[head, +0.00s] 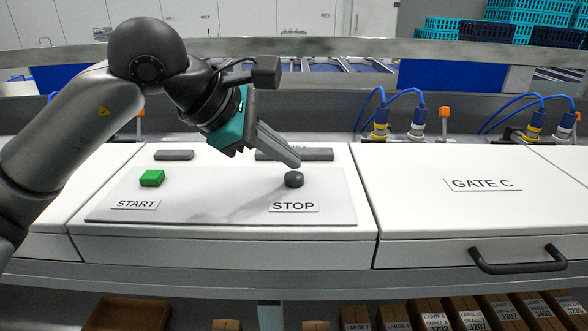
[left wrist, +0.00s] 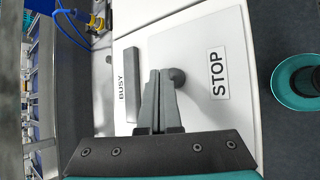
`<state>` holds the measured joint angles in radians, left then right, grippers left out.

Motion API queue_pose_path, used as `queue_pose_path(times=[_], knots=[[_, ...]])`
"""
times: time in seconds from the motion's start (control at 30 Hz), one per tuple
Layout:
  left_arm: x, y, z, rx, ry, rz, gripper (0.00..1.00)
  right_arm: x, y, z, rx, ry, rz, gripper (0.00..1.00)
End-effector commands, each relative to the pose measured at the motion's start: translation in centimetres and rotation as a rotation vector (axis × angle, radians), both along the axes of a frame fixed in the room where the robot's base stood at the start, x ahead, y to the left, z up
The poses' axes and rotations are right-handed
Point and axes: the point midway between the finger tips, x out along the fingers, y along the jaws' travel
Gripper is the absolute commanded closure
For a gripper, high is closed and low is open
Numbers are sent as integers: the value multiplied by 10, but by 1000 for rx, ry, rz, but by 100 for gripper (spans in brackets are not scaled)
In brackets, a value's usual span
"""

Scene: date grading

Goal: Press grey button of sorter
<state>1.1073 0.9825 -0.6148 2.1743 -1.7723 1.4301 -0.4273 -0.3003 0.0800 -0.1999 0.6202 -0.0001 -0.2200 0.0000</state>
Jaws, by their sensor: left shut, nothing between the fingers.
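The grey button (head: 293,180) is a dark round knob on the white control panel (head: 230,205), just behind the label STOP (head: 294,206). My left gripper (head: 296,162) is shut and empty, with its fingertips just above and behind the button in the head view. In the left wrist view the shut fingers (left wrist: 159,75) point at the panel, and the button (left wrist: 178,76) shows right beside their tips, partly hidden by them. I cannot tell whether they touch. My right gripper is not in the head view.
A GATE C cover (head: 470,210) with a dark handle (head: 517,262) is to the right. Blue cables and fittings (head: 417,122) stand behind. Cardboard boxes (head: 430,315) sit below. A teal-rimmed round part (left wrist: 298,82) shows at the wrist view's right.

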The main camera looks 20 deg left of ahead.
Motion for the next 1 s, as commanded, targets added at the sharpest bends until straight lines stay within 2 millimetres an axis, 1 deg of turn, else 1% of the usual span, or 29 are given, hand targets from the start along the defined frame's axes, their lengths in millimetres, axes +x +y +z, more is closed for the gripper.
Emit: queue_pose_path(times=[0.07, 0.37, 0.47, 0.57, 0.9, 1.0], knots=[[0, 0, 5, -1, -1, 0, 100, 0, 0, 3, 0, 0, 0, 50], [0, 0, 5, -2, -1, -1, 100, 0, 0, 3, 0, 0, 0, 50], [0, 0, 7, -2, -1, -1, 100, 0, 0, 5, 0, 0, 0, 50], [0, 0, 15, -2, -2, 0, 100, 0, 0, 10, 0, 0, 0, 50], [0, 0, 50, -1, -3, -1, 100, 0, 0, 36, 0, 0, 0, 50], [0, 0, 56, -3, -2, -1, 100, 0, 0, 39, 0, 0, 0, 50]])
